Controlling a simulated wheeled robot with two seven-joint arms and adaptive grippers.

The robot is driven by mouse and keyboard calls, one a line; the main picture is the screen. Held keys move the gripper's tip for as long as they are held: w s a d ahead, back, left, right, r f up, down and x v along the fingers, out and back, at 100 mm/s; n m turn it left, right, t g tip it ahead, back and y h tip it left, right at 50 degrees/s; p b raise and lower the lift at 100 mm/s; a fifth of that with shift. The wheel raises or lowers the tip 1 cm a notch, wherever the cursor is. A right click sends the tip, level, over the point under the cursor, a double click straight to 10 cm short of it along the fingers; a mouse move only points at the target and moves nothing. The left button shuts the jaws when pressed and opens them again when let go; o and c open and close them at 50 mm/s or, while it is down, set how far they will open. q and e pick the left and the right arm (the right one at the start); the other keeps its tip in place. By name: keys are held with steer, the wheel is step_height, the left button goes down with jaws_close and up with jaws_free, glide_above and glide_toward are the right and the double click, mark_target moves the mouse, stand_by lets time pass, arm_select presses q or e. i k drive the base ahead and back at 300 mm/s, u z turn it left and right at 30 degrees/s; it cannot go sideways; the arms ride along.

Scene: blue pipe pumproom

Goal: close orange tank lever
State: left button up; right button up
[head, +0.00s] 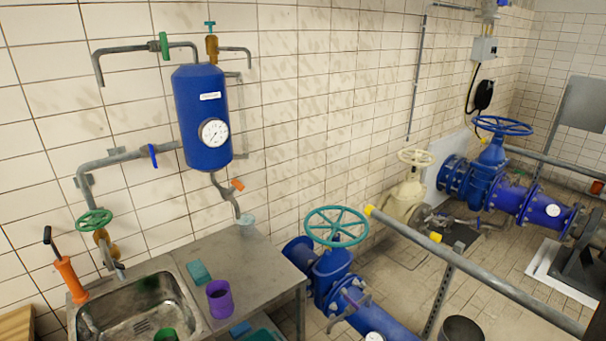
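A blue tank (201,115) with a white label and a round gauge (214,132) hangs on the tiled wall at the left. A small orange lever (237,184) sits on the grey outlet pipe (226,194) below the tank, to its lower right. The lever looks tilted against the pipe; its exact valve position is too small to tell. Neither of my grippers shows in the head view.
Below stand a metal counter (255,262) and sink (140,300), with a purple cup (219,299), a teal sponge (198,272) and a small cup (246,220) under the outlet. An orange hand pump (71,279) stands left. Blue pipework with a teal wheel (337,226) and a railing (480,277) are at right.

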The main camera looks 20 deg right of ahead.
mark_target(237, 184)
steer(key=z, duration=0.55)
steer(key=i, duration=1.65)
steer(key=u, duration=0.35)
steer(key=k, duration=0.9)
steer(key=u, duration=0.35)
